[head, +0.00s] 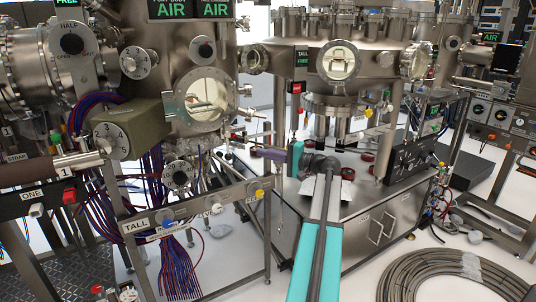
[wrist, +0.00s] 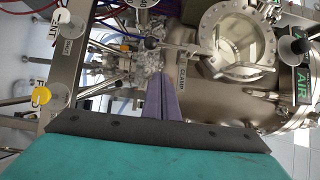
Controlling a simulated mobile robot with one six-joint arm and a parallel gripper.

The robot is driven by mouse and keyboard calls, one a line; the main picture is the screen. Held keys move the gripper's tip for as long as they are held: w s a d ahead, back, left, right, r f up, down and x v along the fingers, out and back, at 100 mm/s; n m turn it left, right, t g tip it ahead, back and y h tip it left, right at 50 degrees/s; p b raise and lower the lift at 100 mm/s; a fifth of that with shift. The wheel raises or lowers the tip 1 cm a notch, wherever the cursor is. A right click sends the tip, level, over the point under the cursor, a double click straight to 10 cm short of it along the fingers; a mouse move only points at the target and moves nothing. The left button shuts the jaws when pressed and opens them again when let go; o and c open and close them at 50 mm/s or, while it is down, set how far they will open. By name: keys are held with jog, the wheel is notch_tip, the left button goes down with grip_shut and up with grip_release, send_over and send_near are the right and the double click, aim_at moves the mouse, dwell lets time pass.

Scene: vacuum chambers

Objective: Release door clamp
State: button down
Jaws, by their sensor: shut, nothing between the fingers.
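The chamber door with its round window (head: 203,95) is on the front of the steel chamber at the left of the head view; the window also shows at the top right of the wrist view (wrist: 236,38). In the wrist view a small label reading CLAMP (wrist: 184,84) sits on the chamber wall, with a black ball knob on a rod (wrist: 152,44) close by. I cannot tell the clamp's exact position. My gripper (head: 266,153), with purple fingers, is shut and empty, right of and below the door in the head view. Its fingertips (wrist: 162,75) appear near the label in the wrist view; contact is unclear.
A frame rail labelled TALL with a yellow knob (head: 258,193) runs below the door; that knob shows at the left of the wrist view (wrist: 42,96). Bundled cables (head: 178,225) hang beneath. A steel cabinet (head: 385,215) stands right of my arm. A coiled hose (head: 445,275) lies on the floor.

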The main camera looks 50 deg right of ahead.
aim_at(227, 140)
jog(key=w+a+p, duration=0.2)
jog(key=w+a, duration=0.2)
jog(key=w, duration=0.5)
jog(key=shift+a, duration=0.35)
jog(key=shift+f, duration=0.1)
